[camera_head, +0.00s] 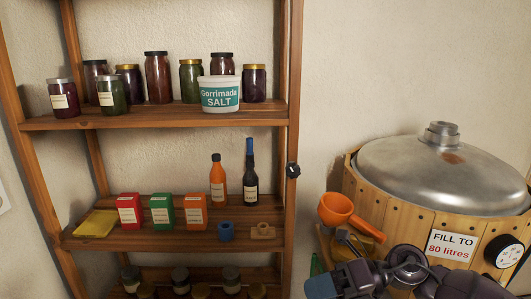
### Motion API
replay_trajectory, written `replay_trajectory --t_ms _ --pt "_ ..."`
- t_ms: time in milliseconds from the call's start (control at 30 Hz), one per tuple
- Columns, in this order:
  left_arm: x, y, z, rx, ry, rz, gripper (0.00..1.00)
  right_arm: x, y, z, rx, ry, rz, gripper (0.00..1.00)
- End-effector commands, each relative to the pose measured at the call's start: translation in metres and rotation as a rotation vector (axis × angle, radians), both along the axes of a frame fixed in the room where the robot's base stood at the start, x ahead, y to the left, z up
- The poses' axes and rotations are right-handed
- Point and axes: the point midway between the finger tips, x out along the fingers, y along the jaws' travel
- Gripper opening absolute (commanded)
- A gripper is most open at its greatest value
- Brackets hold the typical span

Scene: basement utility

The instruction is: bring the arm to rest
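My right arm, dark purple and grey, comes in at the lower right corner. The part I take for its gripper (335,284) is at the bottom edge, with a blue-grey end, in front of the wooden vat. Its fingers are partly cut off, so I cannot tell whether it is open or shut. My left gripper is not in view.
A wooden shelf unit (160,119) on the left holds jars, a salt tub (219,94), two bottles and several boxes. A metal-lidded wooden vat (390,207) stands at the right. An orange scoop (337,210) is close above my arm, beside the vat.

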Motion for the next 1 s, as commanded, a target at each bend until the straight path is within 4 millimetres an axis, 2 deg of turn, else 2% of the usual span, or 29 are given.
replay_trajectory --t_ms 100,233,367,467,633,733,900,1000 --pt "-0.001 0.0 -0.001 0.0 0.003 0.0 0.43 -0.005 0.006 -0.002 0.236 0.152 -0.14 0.55" --pt "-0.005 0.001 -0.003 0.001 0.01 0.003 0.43 -0.001 -0.002 -0.007 0.469 0.327 -0.323 0.55" --pt "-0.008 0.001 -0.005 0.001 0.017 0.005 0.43 0.005 -0.024 -0.023 0.674 0.512 -0.536 0.55" --pt "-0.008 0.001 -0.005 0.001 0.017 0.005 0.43 0.007 -0.047 -0.045 0.814 0.664 -0.714 0.55" --pt "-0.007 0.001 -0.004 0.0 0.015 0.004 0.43 -0.004 -0.094 -0.101 1.01 0.936 -1.039 0.55" --pt "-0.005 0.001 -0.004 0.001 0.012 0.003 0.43 -0.022 -0.122 -0.143 1.101 1.104 -1.24 0.55" --pt "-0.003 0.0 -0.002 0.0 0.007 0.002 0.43 -0.074 -0.159 -0.216 1.213 1.395 -1.564 0.55" --pt "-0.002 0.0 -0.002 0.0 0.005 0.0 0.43 -0.107 -0.172 -0.247 1.25 1.535 -1.707 0.55"
